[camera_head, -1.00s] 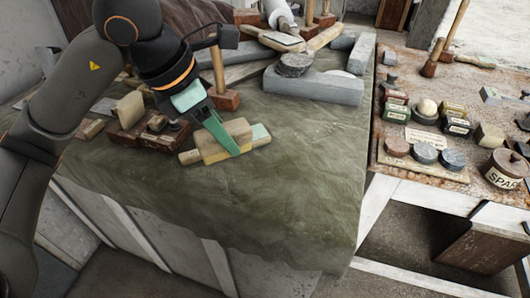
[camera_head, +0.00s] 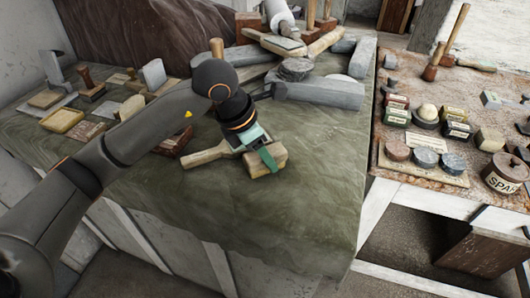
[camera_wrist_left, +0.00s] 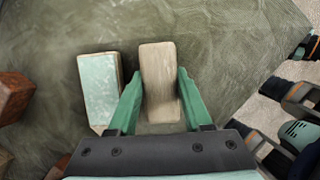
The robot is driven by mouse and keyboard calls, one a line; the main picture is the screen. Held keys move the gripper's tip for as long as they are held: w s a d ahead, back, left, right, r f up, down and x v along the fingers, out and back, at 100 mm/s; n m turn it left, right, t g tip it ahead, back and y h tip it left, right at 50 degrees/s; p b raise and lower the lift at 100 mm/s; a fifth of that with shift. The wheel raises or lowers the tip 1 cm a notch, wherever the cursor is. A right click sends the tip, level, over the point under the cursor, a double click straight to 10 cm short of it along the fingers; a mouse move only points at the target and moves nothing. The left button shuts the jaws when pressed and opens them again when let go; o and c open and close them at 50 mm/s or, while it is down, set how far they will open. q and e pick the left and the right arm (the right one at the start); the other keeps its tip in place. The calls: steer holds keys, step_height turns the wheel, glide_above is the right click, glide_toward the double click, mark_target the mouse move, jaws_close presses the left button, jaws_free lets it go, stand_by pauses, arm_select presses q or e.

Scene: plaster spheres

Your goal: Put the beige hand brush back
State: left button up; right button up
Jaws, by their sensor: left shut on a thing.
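The beige hand brush (camera_head: 262,166), a pale block with rounded corners, is between the green fingers of my left gripper (camera_head: 267,160). In the left wrist view the brush (camera_wrist_left: 159,70) points away from the gripper, with a finger on each side. My left gripper is shut on it, over the front part of the cloth-covered table. I cannot tell if the brush touches the cloth. Beside it lies a wooden-handled tool (camera_head: 205,156) whose mint-green face (camera_wrist_left: 99,85) shows left of the brush in the wrist view.
The green cloth (camera_head: 310,205) is bare to the right and in front. Grey stone blocks (camera_head: 325,91) and mallets lie behind. A yellowish block (camera_head: 62,120) and other tools stand at the left. A side table (camera_head: 395,175) with tins is at the right.

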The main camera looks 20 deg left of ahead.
arm_select(q)
steer(key=shift+f, duration=0.15)
steer(key=o, duration=1.2)
steer(key=shift+r, duration=0.25)
steer(key=v, duration=1.2)
